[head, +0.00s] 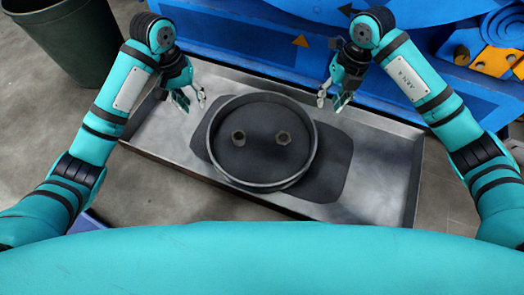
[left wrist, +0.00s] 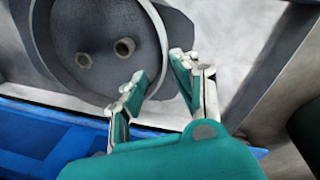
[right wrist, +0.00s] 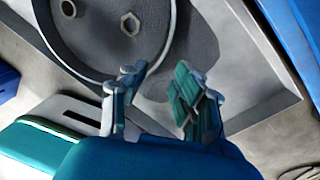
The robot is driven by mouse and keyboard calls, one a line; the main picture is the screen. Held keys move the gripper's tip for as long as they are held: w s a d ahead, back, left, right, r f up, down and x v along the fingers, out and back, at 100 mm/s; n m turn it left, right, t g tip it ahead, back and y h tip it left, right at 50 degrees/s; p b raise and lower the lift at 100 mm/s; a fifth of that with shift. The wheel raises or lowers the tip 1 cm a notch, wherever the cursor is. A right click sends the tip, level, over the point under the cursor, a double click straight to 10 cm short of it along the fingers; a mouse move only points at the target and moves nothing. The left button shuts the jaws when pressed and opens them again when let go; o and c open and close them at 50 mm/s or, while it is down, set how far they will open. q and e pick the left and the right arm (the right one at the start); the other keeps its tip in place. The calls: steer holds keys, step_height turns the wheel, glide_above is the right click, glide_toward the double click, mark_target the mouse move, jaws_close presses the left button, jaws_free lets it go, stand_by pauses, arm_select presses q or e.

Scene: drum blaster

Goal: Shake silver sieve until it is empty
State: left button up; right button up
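The round silver-grey sieve (head: 217,156) sits on the dark mat in the metal tray, between my two grippers. Two hex nuts lie in it, a left nut (head: 239,138) and a right nut (head: 283,138). My left gripper (head: 191,102) is open and empty, just left of the sieve's upper rim. In the left wrist view its fingers (left wrist: 160,75) are apart near the rim. My right gripper (head: 331,99) is open and empty, right of the upper rim. In the right wrist view its fingers (right wrist: 160,85) are spread beside the rim. Neither gripper visibly holds the sieve.
The metal tray (head: 385,170) has raised edges, and a dark mat (head: 335,165) lies in it. A blue machine (head: 255,42) stands along the tray's far side. A dark green bin (head: 75,45) stands at the upper left. The tray's right end is clear.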

mark_target(211, 134)
arm_select(q)
steer(key=shift+s+r, duration=0.1)
arm_select(e)
steer(key=shift+d, duration=0.35)
steer(key=shift+f, duration=0.1)
